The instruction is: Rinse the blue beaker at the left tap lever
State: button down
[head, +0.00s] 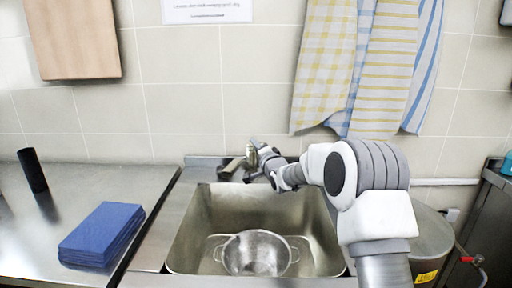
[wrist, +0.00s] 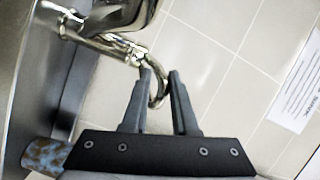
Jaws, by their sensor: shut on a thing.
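My gripper (wrist: 160,74) is at the tap behind the sink. Its two dark fingers are shut on a curved chrome lever (wrist: 157,98), whose looped end shows between them in the wrist view. The chrome tap body (wrist: 118,16) is at the top left of that view. In the head view the tap (head: 232,168) stands at the sink's back edge, and my arm partly hides it and the gripper. No beaker can be made out for certain. A blue object (head: 507,163) is cut off at the right edge.
The steel sink (head: 190,225) holds a colander (head: 257,252) with two handles. A blue stack of folded cloths (head: 102,234) and a black cylinder (head: 33,171) are on the left counter. A large round lidded vessel (head: 432,240) stands right of the sink. Towels (head: 325,65) hang behind.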

jog(key=shift+a+r, duration=0.1)
jog(key=shift+r, duration=0.55)
jog(key=c, duration=0.8)
grip_release()
jog(key=shift+a+f, duration=0.1)
jog(key=shift+f, duration=0.05)
jog(key=shift+c, duration=0.2)
jog(key=shift+f, duration=0.15)
jog(key=p+v, duration=0.1)
jog(key=v, duration=1.6)
jog(key=shift+s, duration=0.15)
